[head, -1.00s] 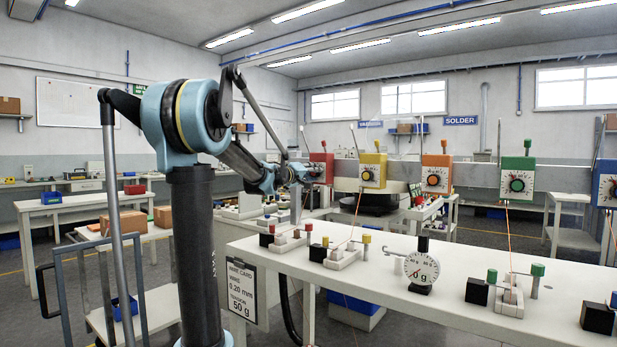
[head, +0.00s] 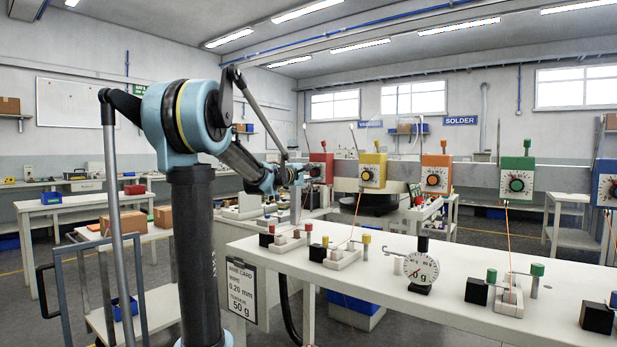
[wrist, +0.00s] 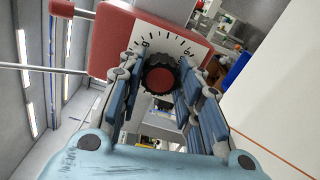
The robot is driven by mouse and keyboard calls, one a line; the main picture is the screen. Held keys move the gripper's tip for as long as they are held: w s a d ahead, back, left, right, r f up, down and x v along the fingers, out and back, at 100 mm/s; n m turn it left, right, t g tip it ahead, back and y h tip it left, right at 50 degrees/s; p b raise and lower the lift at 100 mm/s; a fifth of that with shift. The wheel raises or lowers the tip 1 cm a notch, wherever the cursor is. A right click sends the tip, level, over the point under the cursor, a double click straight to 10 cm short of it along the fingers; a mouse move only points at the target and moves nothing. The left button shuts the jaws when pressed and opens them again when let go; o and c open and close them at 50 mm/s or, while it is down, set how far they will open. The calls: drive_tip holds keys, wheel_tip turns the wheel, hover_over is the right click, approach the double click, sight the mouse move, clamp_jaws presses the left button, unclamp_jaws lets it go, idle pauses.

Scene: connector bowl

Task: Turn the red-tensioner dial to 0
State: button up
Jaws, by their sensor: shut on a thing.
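The red tensioner (head: 322,160) hangs on the rail at the left end of the row, partly behind my arm in the head view. In the wrist view its red body (wrist: 110,45) is at the top, with a white scale plate (wrist: 170,42) and a black ribbed dial (wrist: 160,78). My gripper (wrist: 160,88) is at the dial, with one finger on each side, shut on it. The dial's pointer is hard to make out, so I cannot tell its setting. In the head view my gripper (head: 297,172) is small beside the red tensioner.
Yellow (head: 372,171), orange (head: 436,174), green (head: 516,178) and blue (head: 605,183) tensioners hang to the right. Below is a white bench (head: 400,290) with small fixtures and a round gauge (head: 421,268). A wire card reading 50 g (head: 241,290) hangs at its left end.

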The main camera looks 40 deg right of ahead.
drive_tip(key=shift+f+n, duration=0.1)
drive_tip(key=shift+n, duration=0.3)
drive_tip(key=o, duration=1.1)
drive_tip(key=shift+w, duration=0.1)
drive_tip(key=shift+a, duration=0.1)
drive_tip(key=v, duration=1.1)
drive_tip(key=shift+a, duration=0.4)
